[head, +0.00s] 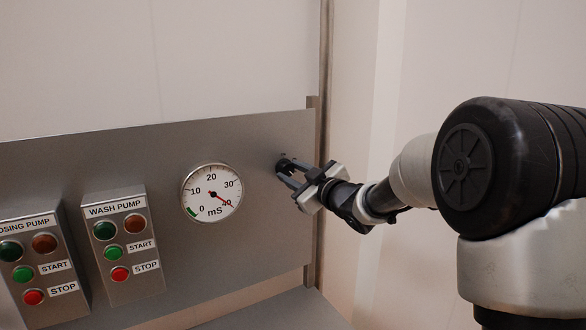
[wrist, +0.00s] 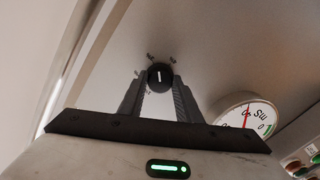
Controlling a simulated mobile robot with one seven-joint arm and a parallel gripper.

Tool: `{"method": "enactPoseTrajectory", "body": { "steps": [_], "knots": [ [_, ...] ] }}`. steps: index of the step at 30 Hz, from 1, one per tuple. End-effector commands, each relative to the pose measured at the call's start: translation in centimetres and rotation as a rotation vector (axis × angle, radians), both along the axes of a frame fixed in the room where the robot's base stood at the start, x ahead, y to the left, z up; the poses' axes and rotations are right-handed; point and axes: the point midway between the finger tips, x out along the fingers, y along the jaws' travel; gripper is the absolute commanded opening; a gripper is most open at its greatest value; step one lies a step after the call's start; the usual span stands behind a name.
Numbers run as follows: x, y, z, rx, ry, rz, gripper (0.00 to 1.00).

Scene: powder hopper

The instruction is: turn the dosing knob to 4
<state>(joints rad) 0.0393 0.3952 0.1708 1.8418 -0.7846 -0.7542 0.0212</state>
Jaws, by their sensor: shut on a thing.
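The dosing knob (wrist: 160,76) is a small black round knob with a white pointer line, on the grey metal panel (wrist: 220,60). In the wrist view its line runs nearly straight up and down. Small marks surround it, too small to read. My gripper (wrist: 160,84) is shut on the knob, with one finger on each side. In the head view my gripper (head: 282,172) reaches the panel from the right, and its fingers partly hide the knob (head: 284,163).
Left of the knob is a round gauge (head: 211,193) marked in mS, its red needle near 40. Further left are the wash pump box (head: 122,245) and the dosing pump box (head: 38,265) with lamps and buttons. A vertical metal post (head: 325,100) stands at the panel's right edge.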

Motion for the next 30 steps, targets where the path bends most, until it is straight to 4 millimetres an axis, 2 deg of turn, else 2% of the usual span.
{"method": "enactPoseTrajectory", "body": {
  "steps": [18, 30],
  "knots": [
    [-0.03, 0.06, 0.05, 0.461, 0.312, 0.000, 0.09],
    [-0.07, 0.15, 0.00, 0.626, 0.421, 0.001, 0.09]
  ]
}}
